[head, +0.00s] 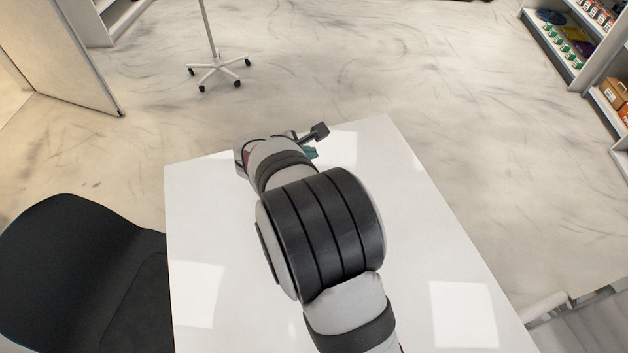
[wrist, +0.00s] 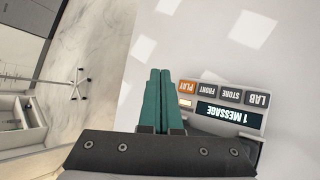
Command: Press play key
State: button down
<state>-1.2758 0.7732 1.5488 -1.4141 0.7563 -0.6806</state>
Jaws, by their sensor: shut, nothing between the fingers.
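A grey message device (wrist: 245,122) shows upside down in the wrist view, with a dark display (wrist: 228,113) reading "1 MESSAGE". A row of keys carries LAB, STORE, FRONT and an orange play key (wrist: 187,86) at the end nearest my fingers. My gripper (wrist: 160,73) has teal fingers, pressed together and empty. Its tips appear just left of the play key in the wrist view; whether they touch anything, I cannot tell. In the head view only a bit of my gripper (head: 311,153) shows, near the far edge of the table. My arm hides the device there.
The white table (head: 215,230) is otherwise clear where it shows. A black chair (head: 75,270) stands at its left. A wheeled stand (head: 217,70) is on the floor beyond. Stocked shelves (head: 575,55) are at the far right.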

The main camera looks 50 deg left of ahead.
notch_tip(320, 180, down, 8)
jog(key=shift+r, duration=0.15)
dwell(2.1)
jog(key=shift+f, duration=0.4)
jog(key=shift+f, duration=0.4)
dwell(0.5)
dwell(0.3)
jog(key=shift+r, duration=0.8)
jog(key=shift+r, duration=2.55)
